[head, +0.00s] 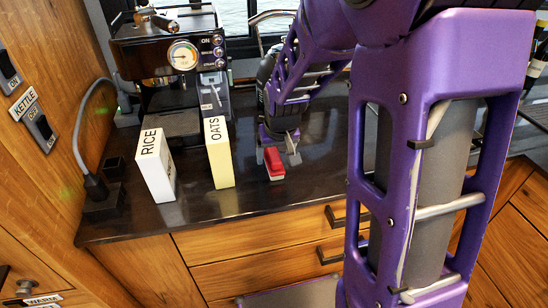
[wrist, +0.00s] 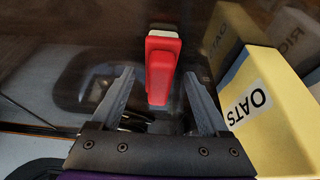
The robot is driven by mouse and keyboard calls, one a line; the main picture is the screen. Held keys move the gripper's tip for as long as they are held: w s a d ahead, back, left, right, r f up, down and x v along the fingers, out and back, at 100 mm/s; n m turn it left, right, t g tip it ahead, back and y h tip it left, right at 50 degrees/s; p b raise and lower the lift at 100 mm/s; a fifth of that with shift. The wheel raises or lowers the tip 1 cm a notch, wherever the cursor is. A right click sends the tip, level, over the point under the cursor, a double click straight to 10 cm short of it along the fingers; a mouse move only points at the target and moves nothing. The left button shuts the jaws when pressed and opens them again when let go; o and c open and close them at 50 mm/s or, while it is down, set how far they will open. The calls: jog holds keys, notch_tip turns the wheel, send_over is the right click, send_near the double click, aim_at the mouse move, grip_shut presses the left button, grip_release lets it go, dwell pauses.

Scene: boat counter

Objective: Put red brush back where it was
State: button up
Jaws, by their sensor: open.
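The red brush (head: 273,161) lies on the dark counter to the right of the yellow OATS box, its pale bristle side partly showing. It also shows in the wrist view (wrist: 161,70), just ahead of the fingertips and between their lines. My gripper (head: 279,146) is open above and behind the brush in the head view. In the wrist view its two fingers (wrist: 162,85) stand apart with the near end of the brush between their tips. I see no finger touching the brush.
The OATS box (head: 219,152) stands close to the brush, and the white RICE box (head: 156,165) is further left. A coffee machine (head: 168,55) stands at the back left. The dark counter (head: 325,155) is clear right of the brush. Wooden drawers (head: 265,243) are below.

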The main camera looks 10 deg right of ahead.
jog(key=v, duration=0.9)
jog(key=shift+r+p, duration=0.4)
jog(key=shift+p, duration=0.05)
jog(key=shift+s, duration=0.1)
